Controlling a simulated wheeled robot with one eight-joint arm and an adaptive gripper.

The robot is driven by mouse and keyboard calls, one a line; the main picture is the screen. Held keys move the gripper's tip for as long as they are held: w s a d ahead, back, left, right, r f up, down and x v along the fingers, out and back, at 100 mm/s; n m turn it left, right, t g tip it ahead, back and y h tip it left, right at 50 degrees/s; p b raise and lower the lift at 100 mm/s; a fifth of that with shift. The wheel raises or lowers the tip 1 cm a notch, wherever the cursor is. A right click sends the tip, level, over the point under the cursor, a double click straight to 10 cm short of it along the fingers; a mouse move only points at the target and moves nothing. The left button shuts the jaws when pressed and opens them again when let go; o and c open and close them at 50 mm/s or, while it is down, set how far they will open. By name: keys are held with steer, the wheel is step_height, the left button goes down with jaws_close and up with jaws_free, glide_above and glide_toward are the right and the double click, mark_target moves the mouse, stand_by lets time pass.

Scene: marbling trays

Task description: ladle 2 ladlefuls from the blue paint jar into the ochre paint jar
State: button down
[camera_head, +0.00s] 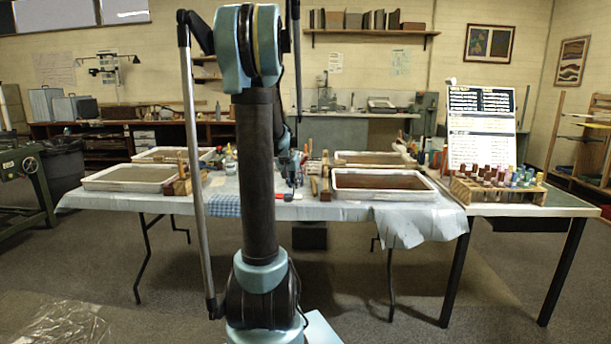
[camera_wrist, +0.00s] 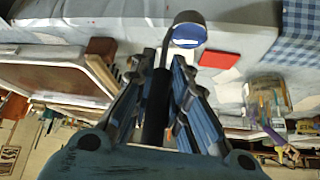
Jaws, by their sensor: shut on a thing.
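My gripper (camera_wrist: 158,105) is shut on the dark handle of a ladle (camera_wrist: 160,75), which lies between its fingers in the wrist view. The ladle's round grey bowl (camera_wrist: 187,33) is beyond the fingertips, over the pale table cover. Blue and white show inside its rim; I cannot tell how full it is. In the head view my gripper (camera_head: 292,180) is small and partly behind my arm, above the middle of the covered table (camera_head: 330,210). I cannot make out the blue or ochre paint jar in either view; my arm hides part of the table.
A red card (camera_wrist: 219,60) lies near the bowl. A clear container with brushes (camera_wrist: 265,98) stands to the right. White-rimmed trays (camera_head: 385,196) (camera_head: 130,187) lie on both sides. A checked cloth (camera_head: 227,206) lies at the front edge. A rack of bottles (camera_head: 490,192) stands far right.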

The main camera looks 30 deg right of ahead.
steer(key=w+a+f+n+y, duration=0.1)
steer(key=w+a+f+n, duration=0.2)
steer(key=a+f, duration=0.4)
steer(key=w+a+f+n+t+y, duration=0.1)
steer(key=w+a+f, duration=0.4)
steer(key=a, duration=0.9)
steer(key=w+a+f+n+t+y, duration=0.1)
steer(key=w+a+f+n+y, duration=0.1)
steer(key=a+f+n, duration=0.3)
steer(key=w+a+f, duration=0.1)
steer(key=a+f, duration=0.2)
steer(key=a, duration=0.3)
steer(key=shift+w+a+f+y, duration=0.15)
steer(key=shift+w+f+y, duration=0.15)
steer(key=shift+w+y, duration=0.1)
steer(key=shift+s, duration=0.1)
